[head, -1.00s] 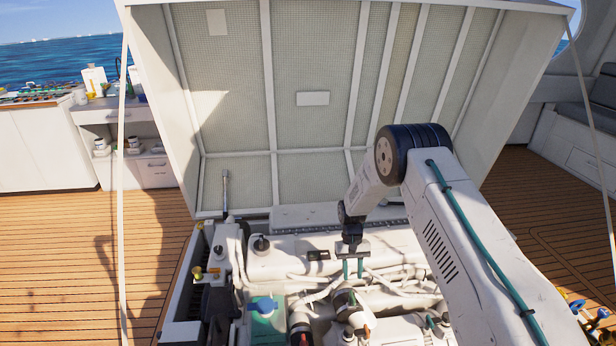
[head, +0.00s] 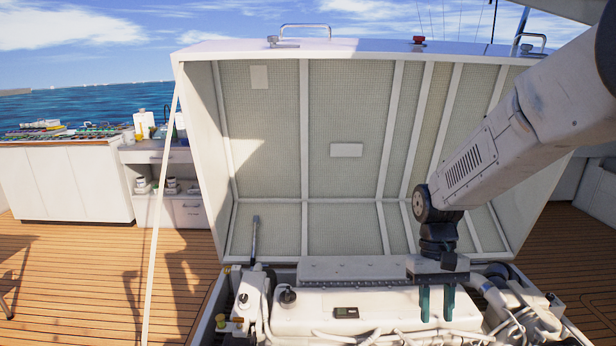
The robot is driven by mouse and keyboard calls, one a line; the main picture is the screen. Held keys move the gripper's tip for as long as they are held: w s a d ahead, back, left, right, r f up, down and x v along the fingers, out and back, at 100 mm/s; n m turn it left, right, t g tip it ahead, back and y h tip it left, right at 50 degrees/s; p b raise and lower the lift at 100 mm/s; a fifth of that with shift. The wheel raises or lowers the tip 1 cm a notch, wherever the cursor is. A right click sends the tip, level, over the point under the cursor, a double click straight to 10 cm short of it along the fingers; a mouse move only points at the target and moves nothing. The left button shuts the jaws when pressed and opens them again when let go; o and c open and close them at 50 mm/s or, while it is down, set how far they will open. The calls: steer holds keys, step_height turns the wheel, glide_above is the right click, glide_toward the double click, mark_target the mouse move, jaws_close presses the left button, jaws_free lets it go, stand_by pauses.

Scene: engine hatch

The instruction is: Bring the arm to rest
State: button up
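My gripper (head: 437,304) hangs at the end of my arm, pointing down, in front of the raised hatch lid and above the right part of the white engine. Its two green fingers are spread apart, and I see nothing held between them. My white arm (head: 500,150) reaches in from the upper right, sloping down to the dark wrist joints. The engine (head: 345,305) lies below in its bay. Whether the fingertips touch any engine part cannot be told from this view.
The open hatch lid (head: 345,215) stands up behind the gripper, with a strut (head: 254,238) on its left side. White hoses run on the right of the engine. A counter (head: 60,180) with items stands at far left. The wooden deck (head: 110,265) at left is mostly clear.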

steer(key=s+r+t, duration=0.3)
steer(key=s+r, duration=0.4)
steer(key=s, duration=0.3)
steer(key=s+d+r+t, duration=0.1)
steer(key=s+r+t, duration=0.2)
steer(key=s+r, duration=0.3)
steer(key=shift+s+d+r, duration=0.15)
steer(key=shift+s+r, duration=0.25)
steer(key=shift+s, duration=2)
steer(key=shift+o, duration=0.4)
